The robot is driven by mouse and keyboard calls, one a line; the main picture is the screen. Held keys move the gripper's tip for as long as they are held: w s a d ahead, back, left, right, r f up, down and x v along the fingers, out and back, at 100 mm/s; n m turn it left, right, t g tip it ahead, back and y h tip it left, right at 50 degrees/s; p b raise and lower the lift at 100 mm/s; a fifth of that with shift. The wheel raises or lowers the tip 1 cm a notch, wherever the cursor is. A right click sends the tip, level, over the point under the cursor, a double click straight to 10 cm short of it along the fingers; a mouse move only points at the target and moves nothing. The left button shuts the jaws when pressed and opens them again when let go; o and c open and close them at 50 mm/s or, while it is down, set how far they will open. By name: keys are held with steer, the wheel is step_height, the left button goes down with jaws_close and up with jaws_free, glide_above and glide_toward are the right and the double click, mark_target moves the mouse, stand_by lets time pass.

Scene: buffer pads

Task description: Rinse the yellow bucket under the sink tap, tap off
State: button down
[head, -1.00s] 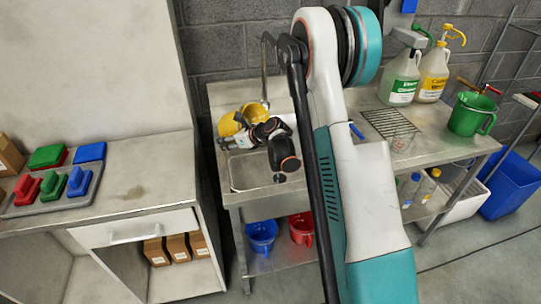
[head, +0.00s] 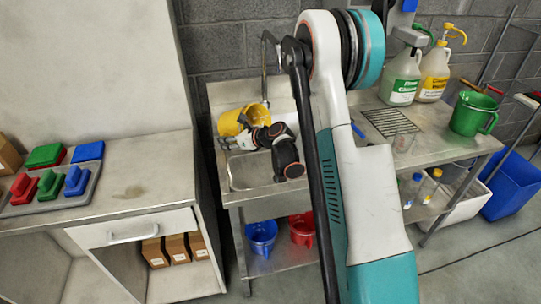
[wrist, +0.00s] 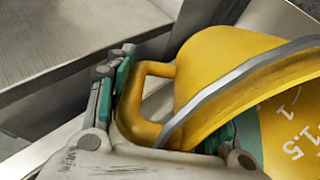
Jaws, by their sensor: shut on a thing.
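The yellow bucket (head: 257,113) is tilted over the sink basin (head: 245,172) in the head view, at the back left of the basin. The tap (head: 264,70) rises behind, and its lower part meets the bucket's outline; I cannot tell whether water runs. My gripper (head: 236,141) is at the bucket's lower side. In the wrist view my gripper (wrist: 172,112) is shut on the bucket's handle, its green-padded fingers on either side. The bucket (wrist: 222,55) fills the right there, with its grey rim and inner scale marks showing. My arm hides part of the sink.
Blue (head: 261,236) and red (head: 302,229) buckets sit on the shelf below. A counter with coloured pads (head: 50,180) stands left.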

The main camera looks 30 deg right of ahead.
mark_target(240, 129)
steer(key=shift+s+d+t+b, duration=0.15)
steer(key=shift+t+b, duration=0.25)
steer(key=shift+b, duration=0.55)
steer(key=shift+s+d+r+t+y+b, duration=0.35)
steer(key=shift+s+r+t+y+b, duration=0.4)
steer(key=shift+b, duration=0.4)
stand_by(0.3)
steer(key=shift+s+d+r+t+b, duration=0.15)
steer(key=shift+s+r+t+b, duration=0.35)
steer(key=shift+b, duration=0.25)
stand_by(0.4)
